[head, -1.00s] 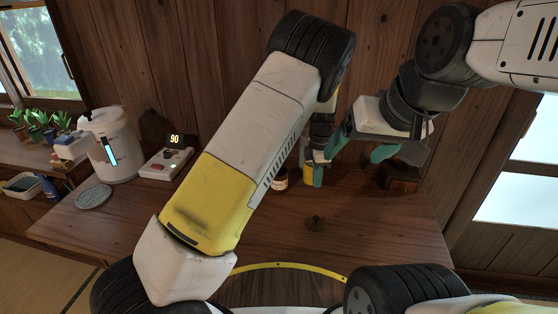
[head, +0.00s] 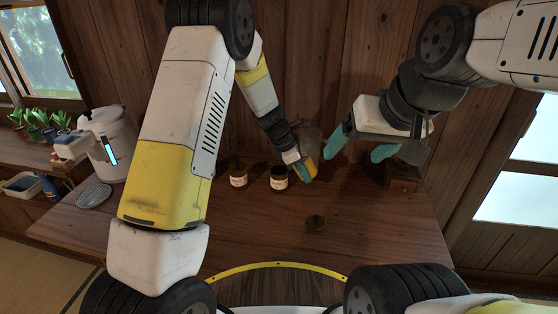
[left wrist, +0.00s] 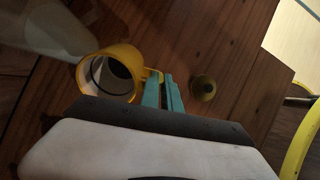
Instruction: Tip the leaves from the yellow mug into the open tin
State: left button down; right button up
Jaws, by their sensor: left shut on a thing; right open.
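The yellow mug (head: 313,164) is at my left gripper (head: 304,176), partly hidden by it in the head view. In the left wrist view my teal fingers (left wrist: 163,93) are shut on the handle of the mug (left wrist: 108,56). Its mouth shows with a dark inside; I cannot make out leaves. Two labelled dark tins, one (head: 238,175) and another (head: 279,178), stand left of the mug; I cannot tell which is open. A small round lid (head: 315,223) with a knob lies on the table, also in the left wrist view (left wrist: 203,88). My right gripper (head: 360,150) is open and empty above the table's right.
A white kettle (head: 106,140) and a round grey coaster (head: 94,196) are at the table's left. A dark wooden block (head: 402,178) stands at the right. The wooden wall is close behind. The table (head: 375,225) is clear at front right.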

pick_arm(q)
jog(key=a+h, duration=0.1)
jog(key=a+r+h, duration=0.1)
jog(key=h, duration=0.1)
jog(key=shift+a+r+h, duration=0.1)
jog(key=shift+r+h, duration=0.05)
jog(key=shift+h, duration=0.15)
jog(key=shift+s+a+r+t+h, duration=0.15)
jog(key=shift+r+t+h, duration=0.15)
jog(key=shift+h, duration=0.6)
dwell(0.4)
jog(key=shift+a+r+h+p, duration=0.2)
jog(key=shift+h+p, duration=0.25)
jog(key=shift+h, duration=0.4)
jog(key=shift+a+r+h+p, duration=0.1)
jog(key=shift+r+h+p, duration=0.25)
jog(key=shift+h, duration=0.5)
dwell(0.5)
jog(key=shift+a+r+h+p, duration=0.15)
jog(key=shift+a+h+p, duration=0.15)
jog(key=shift+a+h, duration=0.5)
dwell(0.3)
jog(key=shift+a+r+t+h+p, duration=0.2)
jog(key=shift+a+h, duration=0.05)
jog(key=shift+h, duration=0.85)
jog(key=shift+a+r+t+h+p, duration=0.15)
jog(key=shift+a+t+h+p, duration=0.1)
jog(key=shift+h, duration=0.85)
dwell(0.6)
